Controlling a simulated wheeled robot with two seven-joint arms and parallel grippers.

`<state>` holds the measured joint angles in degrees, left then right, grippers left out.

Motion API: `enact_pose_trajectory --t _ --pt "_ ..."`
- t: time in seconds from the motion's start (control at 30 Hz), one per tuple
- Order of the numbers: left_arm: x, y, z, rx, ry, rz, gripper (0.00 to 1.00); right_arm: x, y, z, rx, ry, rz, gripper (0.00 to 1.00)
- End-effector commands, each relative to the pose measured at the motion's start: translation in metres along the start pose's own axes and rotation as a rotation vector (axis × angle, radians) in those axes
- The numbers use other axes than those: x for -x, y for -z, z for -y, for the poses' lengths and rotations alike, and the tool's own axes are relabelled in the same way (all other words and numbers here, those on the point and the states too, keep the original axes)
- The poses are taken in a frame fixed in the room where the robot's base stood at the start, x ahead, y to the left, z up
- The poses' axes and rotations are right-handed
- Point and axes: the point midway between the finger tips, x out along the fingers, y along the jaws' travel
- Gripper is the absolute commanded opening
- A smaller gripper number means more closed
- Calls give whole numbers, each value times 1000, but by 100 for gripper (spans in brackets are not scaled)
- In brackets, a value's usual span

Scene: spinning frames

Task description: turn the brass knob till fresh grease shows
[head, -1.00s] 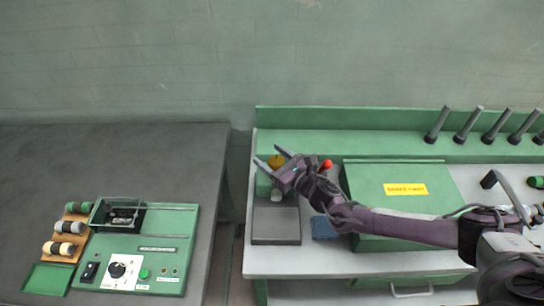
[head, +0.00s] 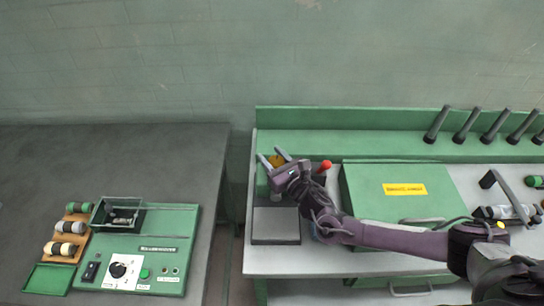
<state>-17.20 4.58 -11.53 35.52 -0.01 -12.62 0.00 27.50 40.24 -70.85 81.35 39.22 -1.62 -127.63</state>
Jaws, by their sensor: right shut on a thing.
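The brass knob (head: 276,160) sits at the top of a small green housing (head: 262,184) at the left end of the right-hand bench. My right gripper (head: 272,155) reaches in from the right, its two fingers on either side of the knob, shut on it. The fingers and wrist hide part of the knob and housing. A small grey part (head: 276,197) shows below the wrist. No grease can be made out at this size. My left gripper is not in view.
A dark grey plate (head: 276,226) lies in front of the housing. A red ball-topped lever (head: 325,165) stands close to my right wrist. A green cover with a yellow label (head: 404,189) is under my forearm. A green control panel (head: 150,247) lies on the left table.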

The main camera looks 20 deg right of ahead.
Motion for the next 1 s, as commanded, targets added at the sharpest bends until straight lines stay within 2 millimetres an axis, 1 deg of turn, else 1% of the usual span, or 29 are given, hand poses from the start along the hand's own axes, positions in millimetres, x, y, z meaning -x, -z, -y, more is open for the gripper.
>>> enact_pose_trajectory --t 0.07,0.6,0.8,1.0 --pt "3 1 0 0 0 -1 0 0 1 -1 -7 68 -3 20" --pt "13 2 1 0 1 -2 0 3 1 7 -5 582 -6 20" --pt "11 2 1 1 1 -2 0 4 2 10 -5 755 -6 20" --pt "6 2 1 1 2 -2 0 6 3 12 -3 891 -5 20"
